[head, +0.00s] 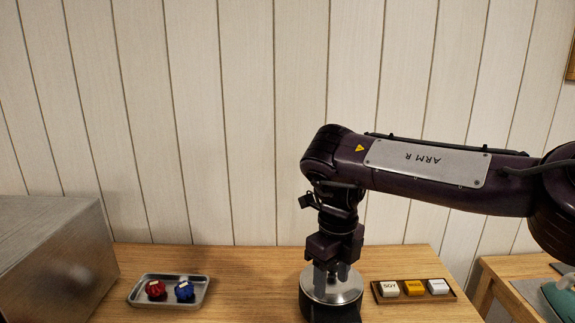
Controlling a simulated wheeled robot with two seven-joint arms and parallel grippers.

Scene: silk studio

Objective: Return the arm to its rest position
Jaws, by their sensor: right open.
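My right arm (420,170), marked "ARM R", reaches in from the right edge and bends down at the wrist. My right gripper (331,275) points down and is open, over a round dark object with a shiny metal top (345,294) on the wooden table. I cannot tell whether the fingers touch the metal top. My left gripper is not in view.
A small metal tray (137,294) holds a red item (155,290) and a blue item (184,291). A dark tray (414,299) holds labelled blocks. A large metal box (50,260) stands left. The table (240,280) is clear between tray and gripper.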

